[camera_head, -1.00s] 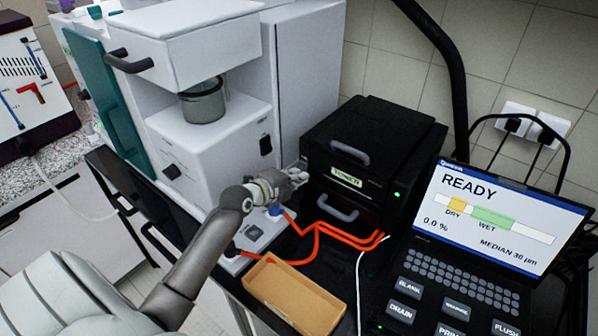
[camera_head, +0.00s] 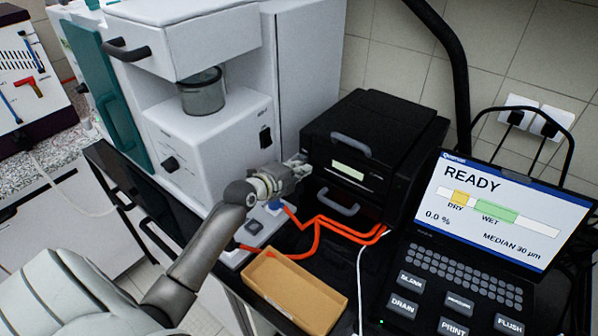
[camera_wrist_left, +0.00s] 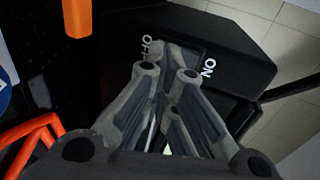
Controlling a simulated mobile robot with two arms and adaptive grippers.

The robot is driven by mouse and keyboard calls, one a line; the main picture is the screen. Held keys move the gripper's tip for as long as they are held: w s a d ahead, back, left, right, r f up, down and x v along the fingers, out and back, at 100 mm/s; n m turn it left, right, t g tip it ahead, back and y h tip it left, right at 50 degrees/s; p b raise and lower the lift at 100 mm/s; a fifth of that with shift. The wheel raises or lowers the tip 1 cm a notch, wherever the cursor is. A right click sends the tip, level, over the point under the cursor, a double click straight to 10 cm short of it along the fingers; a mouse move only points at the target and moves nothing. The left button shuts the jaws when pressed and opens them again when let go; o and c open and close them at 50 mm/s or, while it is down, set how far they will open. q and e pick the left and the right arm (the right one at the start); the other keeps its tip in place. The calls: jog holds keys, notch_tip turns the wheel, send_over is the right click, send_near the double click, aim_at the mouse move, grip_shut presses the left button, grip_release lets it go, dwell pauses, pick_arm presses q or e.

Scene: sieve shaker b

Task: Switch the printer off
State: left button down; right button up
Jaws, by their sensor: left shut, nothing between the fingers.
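The printer (camera_head: 410,135) is a black box with two grey handles on its front, standing on the black bench. Its small front display (camera_head: 348,171) is pale, with no readable text, and no green light shows on its front. My left gripper (camera_head: 303,165) is shut and empty at the printer's left side. In the left wrist view the printer's black side (camera_wrist_left: 235,55) carries the white words OFF and ON. The left fingertips (camera_wrist_left: 168,55) are at the switch area between them, nearer OFF, and hide most of the switch. My right gripper is not in view.
A white machine (camera_head: 205,140) with a grey pot stands left of the printer. Orange tubes (camera_head: 330,228) run below the gripper. A tan tray (camera_head: 293,292) lies in front. A laptop (camera_head: 500,220) showing READY stands at the right.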

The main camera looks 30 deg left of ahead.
pick_arm(q)
jog(key=shift+r, duration=0.2)
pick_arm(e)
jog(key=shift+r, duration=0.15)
pick_arm(q)
jog(key=shift+r+p, duration=0.6)
jog(key=shift+r, duration=0.15)
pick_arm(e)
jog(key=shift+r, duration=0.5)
